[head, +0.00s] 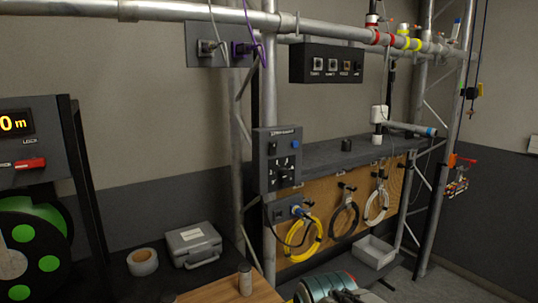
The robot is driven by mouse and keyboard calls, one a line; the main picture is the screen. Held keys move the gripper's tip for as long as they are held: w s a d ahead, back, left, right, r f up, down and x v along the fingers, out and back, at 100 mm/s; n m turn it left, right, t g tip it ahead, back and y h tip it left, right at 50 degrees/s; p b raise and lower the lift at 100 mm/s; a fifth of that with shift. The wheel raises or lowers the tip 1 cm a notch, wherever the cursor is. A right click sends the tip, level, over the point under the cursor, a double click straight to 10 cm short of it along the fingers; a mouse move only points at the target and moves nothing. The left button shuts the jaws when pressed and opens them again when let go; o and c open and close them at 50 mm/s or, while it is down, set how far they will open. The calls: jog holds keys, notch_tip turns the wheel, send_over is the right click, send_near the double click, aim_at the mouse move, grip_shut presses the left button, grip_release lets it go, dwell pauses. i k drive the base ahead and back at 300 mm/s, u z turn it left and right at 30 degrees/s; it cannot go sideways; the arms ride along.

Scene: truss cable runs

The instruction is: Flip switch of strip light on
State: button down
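No strip light stands out clearly in the head view. My gripper's fingers do not show.
A dark shelf (335,153) runs right of the post, above a board with yellow (304,240), black and white cable coils. A grey case (192,243) and tape roll (142,262) lie at left. A small cylinder (245,279) stands on the wooden top in front.

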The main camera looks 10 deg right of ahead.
aim_at(273, 143)
jog(key=z, duration=0.9)
jog(key=i, duration=0.65)
jog(key=u, duration=0.45)
